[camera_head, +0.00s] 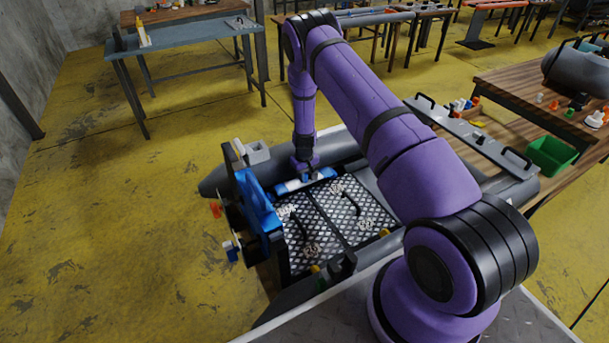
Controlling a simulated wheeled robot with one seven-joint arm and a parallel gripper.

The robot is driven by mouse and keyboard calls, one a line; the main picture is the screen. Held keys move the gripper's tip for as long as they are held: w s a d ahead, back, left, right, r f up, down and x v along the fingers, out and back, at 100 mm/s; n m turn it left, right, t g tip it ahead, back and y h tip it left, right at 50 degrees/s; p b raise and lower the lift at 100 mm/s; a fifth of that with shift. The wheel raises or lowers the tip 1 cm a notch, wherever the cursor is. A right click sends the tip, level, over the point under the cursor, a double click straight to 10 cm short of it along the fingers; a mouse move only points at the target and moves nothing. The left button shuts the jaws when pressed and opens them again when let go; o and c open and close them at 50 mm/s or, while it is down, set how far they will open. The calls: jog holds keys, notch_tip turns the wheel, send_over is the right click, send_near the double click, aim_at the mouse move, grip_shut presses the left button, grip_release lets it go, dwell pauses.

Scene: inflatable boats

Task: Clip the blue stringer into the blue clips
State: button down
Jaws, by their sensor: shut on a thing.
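A blue and white bar, which looks like the blue stringer (289,186), lies along the far edge of the boat's diamond-plate floor (330,225), beside the grey tube. My gripper (308,179) points down onto the middle of this bar and is shut on it. The fingertips are small and partly hidden by my wrist. Blue spots show at the bar's ends, but I cannot tell whether these are the clips. I cannot tell whether the bar is seated or held just above the floor edge.
The grey inflatable boat (222,180) has a blue transom (258,203) at its left end. Black handles stand on the floor panels. A wooden bench at right holds a green bin (551,155) and small parts. A blue table (185,37) stands behind. Yellow floor at left is clear.

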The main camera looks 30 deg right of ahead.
jog(key=shift+f, duration=1.65)
dwell(0.7)
jog(key=c, duration=1)
grip_release()
jog(key=shift+o, duration=0.2)
